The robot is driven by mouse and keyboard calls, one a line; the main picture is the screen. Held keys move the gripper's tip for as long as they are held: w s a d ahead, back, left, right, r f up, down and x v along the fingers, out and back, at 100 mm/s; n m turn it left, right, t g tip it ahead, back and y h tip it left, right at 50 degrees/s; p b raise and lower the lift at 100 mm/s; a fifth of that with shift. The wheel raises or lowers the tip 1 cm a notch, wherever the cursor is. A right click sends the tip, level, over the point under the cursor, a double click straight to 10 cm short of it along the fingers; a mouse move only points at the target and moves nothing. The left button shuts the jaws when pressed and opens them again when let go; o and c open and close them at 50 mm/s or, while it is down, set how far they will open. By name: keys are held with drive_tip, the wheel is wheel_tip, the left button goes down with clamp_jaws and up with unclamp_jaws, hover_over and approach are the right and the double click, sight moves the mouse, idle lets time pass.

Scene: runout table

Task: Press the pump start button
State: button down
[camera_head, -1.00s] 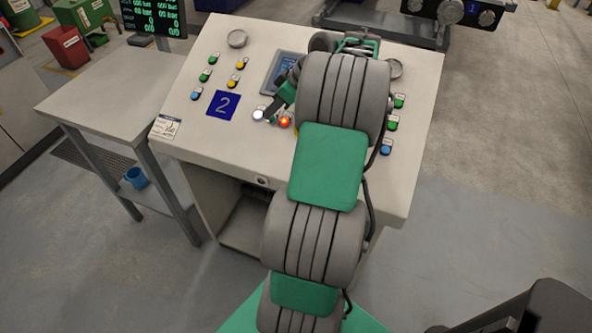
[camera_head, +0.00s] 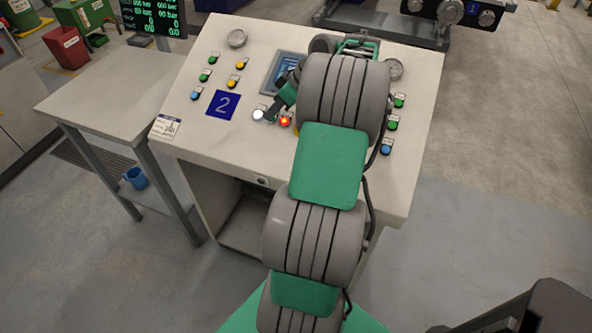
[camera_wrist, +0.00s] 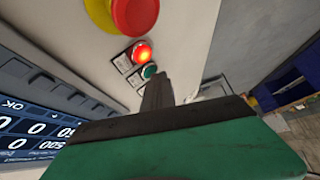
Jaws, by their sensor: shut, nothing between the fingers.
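My gripper (camera_head: 271,112) is shut and empty, low over the sloped control panel (camera_head: 215,135) between a lit white button (camera_head: 258,114) and a lit red button (camera_head: 285,121). In the wrist view its narrow fingertips (camera_wrist: 157,88) are right at a green button (camera_wrist: 149,71), partly covering it from that camera. I cannot tell whether they touch it. The red lit button (camera_wrist: 142,53) is beside the green one. The labels by these buttons are too small to read, so I cannot tell which one is marked pump start.
A red mushroom button on a yellow base (camera_wrist: 130,14) stands close to the red lit button. A screen (camera_head: 282,70) lies behind my gripper. Other coloured buttons (camera_head: 240,65) sit to the left and right on the panel. A side table (camera_head: 110,100) adjoins at left.

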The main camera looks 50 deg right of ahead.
drive_tip(key=shift+s+a+r+p, duration=0.15)
drive_tip(key=shift+a+r+p, duration=0.2)
drive_tip(key=shift+r+p, duration=0.35)
drive_tip(key=shift+r, duration=0.1)
wheel_tip(320, 180, up, 6)
drive_tip(key=a+p, duration=0.2)
drive_tip(key=p, duration=0.1)
drive_tip(key=shift+s+a+f, duration=0.2)
drive_tip(key=shift+s+f, duration=0.05)
drive_tip(key=shift+s, duration=0.15)
